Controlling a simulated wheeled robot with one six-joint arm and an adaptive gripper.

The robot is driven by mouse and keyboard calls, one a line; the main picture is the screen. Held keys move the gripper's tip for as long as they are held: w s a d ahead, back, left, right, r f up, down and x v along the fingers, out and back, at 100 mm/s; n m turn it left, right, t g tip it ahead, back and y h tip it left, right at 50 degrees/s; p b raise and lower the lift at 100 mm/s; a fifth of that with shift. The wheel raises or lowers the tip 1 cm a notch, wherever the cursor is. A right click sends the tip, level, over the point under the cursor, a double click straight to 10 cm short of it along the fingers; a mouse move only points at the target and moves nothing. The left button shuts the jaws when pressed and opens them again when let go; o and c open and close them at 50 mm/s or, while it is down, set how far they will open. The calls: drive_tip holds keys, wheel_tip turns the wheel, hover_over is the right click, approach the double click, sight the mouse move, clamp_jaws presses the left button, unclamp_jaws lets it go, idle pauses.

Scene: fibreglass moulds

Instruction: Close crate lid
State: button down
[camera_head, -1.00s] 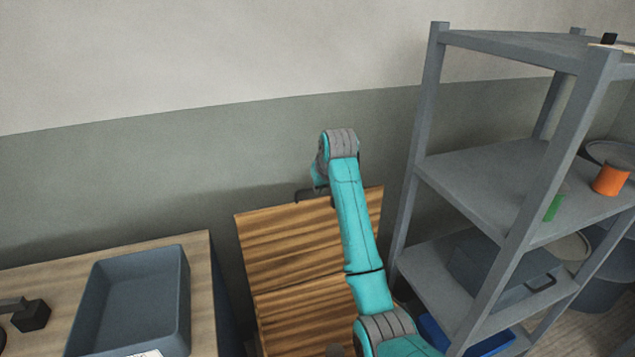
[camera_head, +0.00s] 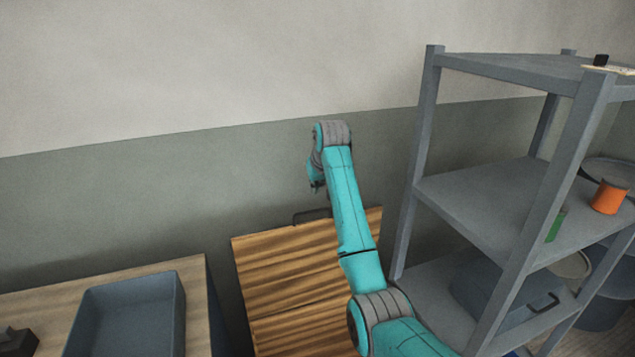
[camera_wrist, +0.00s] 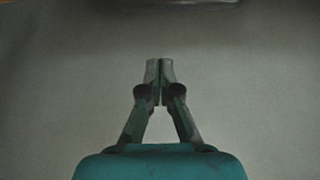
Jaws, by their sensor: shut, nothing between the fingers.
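The wooden crate is in the head view, low in the middle. Its upper striped panel, the lid (camera_head: 275,262), has a dark handle (camera_head: 311,216) at its far edge, near the wall. A seam separates it from a lower wooden panel (camera_head: 300,332); I cannot tell the lid's exact angle. My arm covers the right part of the crate. My gripper (camera_head: 317,187) hangs at the arm's far end, apparently above the handle and apart from it. In the wrist view my gripper (camera_wrist: 160,65) is shut and empty, against a plain grey surface.
A table with a blue-grey tray (camera_head: 130,315) stands to the left. A grey shelf rack (camera_head: 490,205) stands close on the right, holding an orange can (camera_head: 609,197) and a green object (camera_head: 556,226). The wall (camera_head: 120,200) is right behind the crate.

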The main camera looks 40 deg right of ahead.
drive_tip(key=shift+s+a+f, duration=0.1)
drive_tip(key=shift+s+f, duration=0.2)
drive_tip(key=shift+f, duration=0.4)
drive_tip(key=shift+s+a+f, duration=0.1)
drive_tip(key=shift+s+f, duration=0.2)
drive_tip(key=shift+f, duration=0.45)
drive_tip(key=shift+s+a+f, duration=0.1)
drive_tip(key=shift+s+f, duration=0.2)
drive_tip(key=shift+f, duration=0.4)
